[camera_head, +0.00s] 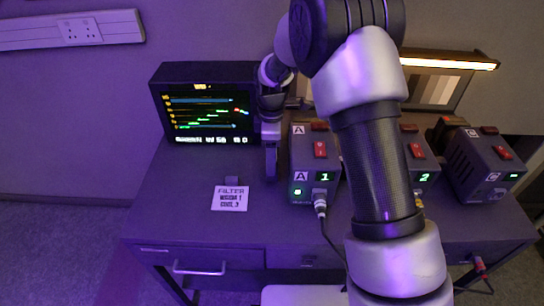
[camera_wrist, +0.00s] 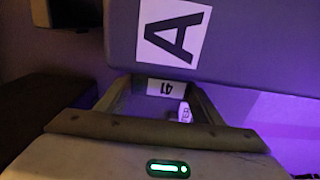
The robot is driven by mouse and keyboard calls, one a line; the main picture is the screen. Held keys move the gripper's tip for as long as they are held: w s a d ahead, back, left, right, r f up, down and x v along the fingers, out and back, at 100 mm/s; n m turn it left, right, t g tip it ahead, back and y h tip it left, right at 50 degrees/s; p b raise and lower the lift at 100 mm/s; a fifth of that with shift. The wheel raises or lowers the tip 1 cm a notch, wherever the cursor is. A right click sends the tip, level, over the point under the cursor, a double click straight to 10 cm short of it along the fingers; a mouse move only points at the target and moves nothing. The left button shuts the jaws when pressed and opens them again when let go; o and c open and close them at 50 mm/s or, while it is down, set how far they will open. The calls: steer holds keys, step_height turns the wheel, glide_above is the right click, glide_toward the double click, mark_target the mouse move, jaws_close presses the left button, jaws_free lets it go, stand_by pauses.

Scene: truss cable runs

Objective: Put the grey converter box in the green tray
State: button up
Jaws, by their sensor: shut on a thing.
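My gripper (camera_head: 271,165) points down just left of box A, above the desk. In the wrist view its two fingers (camera_wrist: 155,106) are shut on a grey piece with a white label (camera_wrist: 166,88), which reads like 41 upside down. A small white part (camera_wrist: 185,112) shows beside the label. I cannot tell for sure whether this piece is the grey converter box. In the head view the held piece is mostly hidden or too small to make out. The green tray is not in either view.
Box A (camera_head: 309,160) stands close to my gripper, with a cable (camera_head: 323,220) at its front. Box 2 (camera_head: 420,158) and box C (camera_head: 485,165) stand to the right. A monitor (camera_head: 207,113) is behind left. The desk's left part, around a filter card (camera_head: 230,198), is mostly clear.

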steer(key=shift+f, duration=0.2)
steer(key=o, duration=1.3)
